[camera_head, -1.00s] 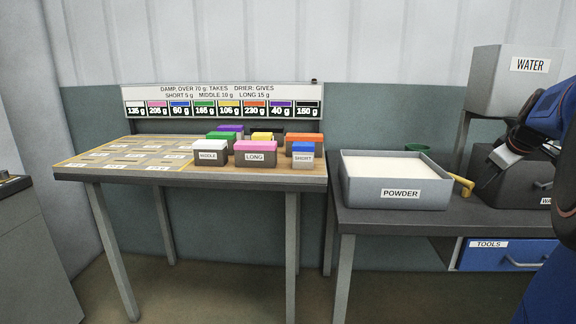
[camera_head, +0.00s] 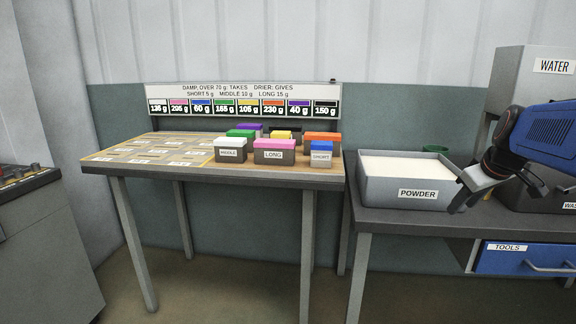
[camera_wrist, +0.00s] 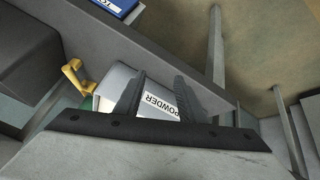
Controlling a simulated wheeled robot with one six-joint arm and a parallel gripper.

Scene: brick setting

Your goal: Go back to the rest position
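My gripper (camera_head: 462,203) hangs at the right of the head view, beside and partly over the right end of the powder box (camera_head: 395,196). Its two dark fingers (camera_wrist: 160,90) stand apart in the wrist view, with nothing held between them. Behind the gap the powder box's labelled front (camera_wrist: 160,105) shows tilted, below the fingers. I cannot tell from these frames whether the gripper touches the box. My blue arm link reaches in from the right edge.
A table (camera_head: 320,178) at the left holds several coloured-lid bricks, such as the pink LONG one (camera_head: 274,151). A weight display (camera_head: 243,98) stands behind. A water tank (camera_head: 535,85) and blue tools drawer (camera_head: 525,258) are at right. A yellow handle (camera_wrist: 75,78) is near the gripper.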

